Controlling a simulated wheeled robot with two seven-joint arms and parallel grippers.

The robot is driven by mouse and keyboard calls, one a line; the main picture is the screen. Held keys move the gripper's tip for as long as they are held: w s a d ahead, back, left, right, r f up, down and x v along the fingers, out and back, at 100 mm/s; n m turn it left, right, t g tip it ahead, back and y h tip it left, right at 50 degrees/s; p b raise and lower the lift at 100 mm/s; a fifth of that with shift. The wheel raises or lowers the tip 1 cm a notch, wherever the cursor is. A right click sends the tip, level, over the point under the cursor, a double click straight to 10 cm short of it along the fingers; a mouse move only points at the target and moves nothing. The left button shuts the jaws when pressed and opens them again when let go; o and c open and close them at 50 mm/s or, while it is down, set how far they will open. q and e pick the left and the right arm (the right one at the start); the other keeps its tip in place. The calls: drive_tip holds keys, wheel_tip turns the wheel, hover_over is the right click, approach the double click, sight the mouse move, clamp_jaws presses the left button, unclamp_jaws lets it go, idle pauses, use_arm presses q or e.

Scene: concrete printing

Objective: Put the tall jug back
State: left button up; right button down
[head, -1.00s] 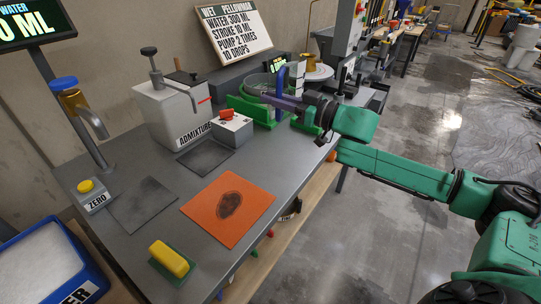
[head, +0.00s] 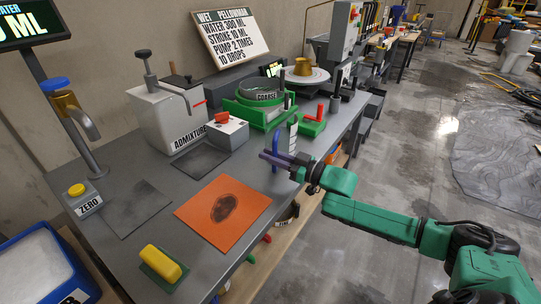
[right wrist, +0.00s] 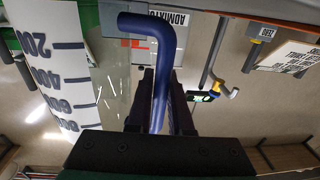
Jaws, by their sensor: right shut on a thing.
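The tall jug is clear, with a white scale strip (head: 292,134) and a blue handle (head: 275,150). It looks about upright near the table's front right edge, between the orange mat and the green sieve stand. Whether its base touches the table cannot be told. My right gripper (head: 285,161) is shut on the handle. In the right wrist view, the blue handle (right wrist: 156,60) runs between my right fingers (right wrist: 160,112), and the scale strip (right wrist: 50,62) with large numbers is at the left. My left gripper is not in view.
A green sieve stand (head: 250,113) with a sieve labelled COARSE and a red-handled green block (head: 313,124) stand behind the jug. An orange mat (head: 222,208) with a dark patch lies left of it. The admixture box (head: 165,118) is farther back. A yellow-topped brush-like block (head: 160,262) lies in front.

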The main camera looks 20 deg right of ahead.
drive_tip(key=c, duration=0.8)
unclamp_jaws()
drive_tip(key=shift+f, duration=0.1)
